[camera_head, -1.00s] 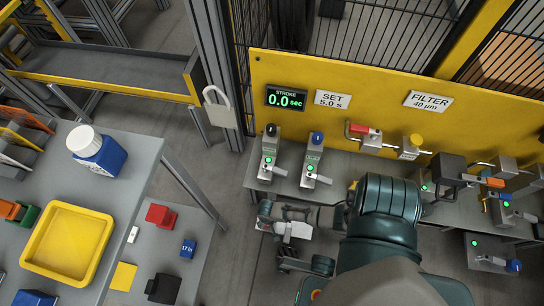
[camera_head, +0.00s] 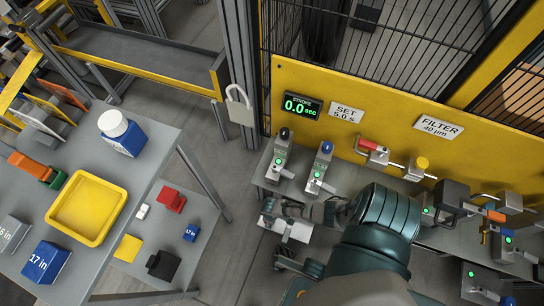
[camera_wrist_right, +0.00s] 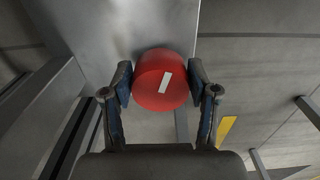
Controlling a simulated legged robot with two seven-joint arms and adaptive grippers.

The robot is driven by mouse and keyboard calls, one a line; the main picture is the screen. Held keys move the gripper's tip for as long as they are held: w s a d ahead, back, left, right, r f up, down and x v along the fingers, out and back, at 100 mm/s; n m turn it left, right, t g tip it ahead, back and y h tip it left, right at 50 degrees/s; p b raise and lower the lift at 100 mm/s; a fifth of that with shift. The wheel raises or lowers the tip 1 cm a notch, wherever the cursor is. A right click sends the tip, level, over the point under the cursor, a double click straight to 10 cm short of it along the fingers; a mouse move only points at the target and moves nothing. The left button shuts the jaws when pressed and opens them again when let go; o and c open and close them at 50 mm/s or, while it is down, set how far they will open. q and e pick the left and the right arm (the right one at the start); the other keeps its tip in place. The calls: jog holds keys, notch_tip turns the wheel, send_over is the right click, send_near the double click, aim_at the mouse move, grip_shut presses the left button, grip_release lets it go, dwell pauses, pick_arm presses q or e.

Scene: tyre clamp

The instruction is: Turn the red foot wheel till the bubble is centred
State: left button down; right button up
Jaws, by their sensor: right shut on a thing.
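The red foot wheel (camera_wrist_right: 165,82) shows in the right wrist view as a round red body with a white mark on its face. My right gripper (camera_wrist_right: 160,74) has its two fingers on either side of the wheel and is shut on it. A flat grey metal part lies behind the wheel. In the head view my right arm reaches in from the lower right, and the wheel cannot be made out there. No bubble can be made out in either view. My left gripper is not in view.
A yellow panel (camera_head: 300,75) with a display reading 0.0 sec stands behind a grey bench with several valve units. A grey table (camera_head: 150,165) at the left holds a yellow tray (camera_head: 118,215) and a blue bottle. A lower shelf holds small blocks. Grey floor lies between.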

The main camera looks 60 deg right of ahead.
jog(key=n, duration=0.5)
jog(key=shift+w+d, duration=0.1)
jog(key=shift+d, duration=0.05)
jog(key=shift+w+n, duration=0.15)
jog(key=shift+n, duration=1.95)
jog(key=o, duration=1.1)
jog(key=shift+d, duration=0.1)
jog(key=shift+o, duration=0.2)
jog(key=shift+r, duration=0.1)
notch_tip(320, 180, up, 12)
jog(key=shift+f, duration=0.2)
